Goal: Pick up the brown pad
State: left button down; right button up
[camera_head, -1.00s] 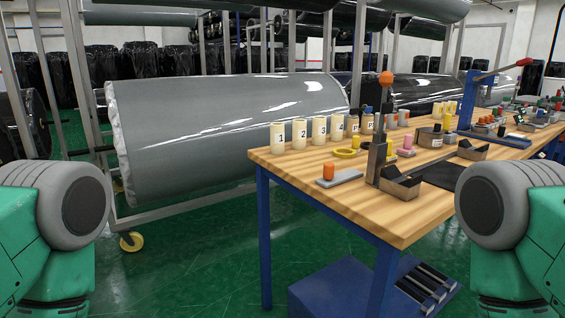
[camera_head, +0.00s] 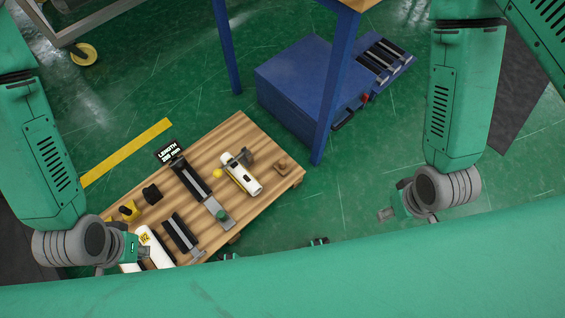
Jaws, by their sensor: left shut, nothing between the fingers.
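A small brown block-like piece (camera_head: 283,166), which may be the brown pad, lies near the right corner of the low wooden table (camera_head: 245,130) in the head view. My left gripper (camera_head: 133,256) is at the table's lower left edge, well away from this brown piece. It is shut and empty, and partly hidden behind my own wrist. My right gripper (camera_head: 402,213) hangs over the green floor, to the right of the low table and apart from it. Its fingers are too small to read.
A blue cabinet (camera_head: 295,85) and a blue table leg (camera_head: 334,90) stand beyond. Green floor (camera_head: 350,195) is clear between table and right arm.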

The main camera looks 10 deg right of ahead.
aim_at(281, 167)
jog(key=k+l, duration=0.9)
jog(key=k+j, duration=0.6)
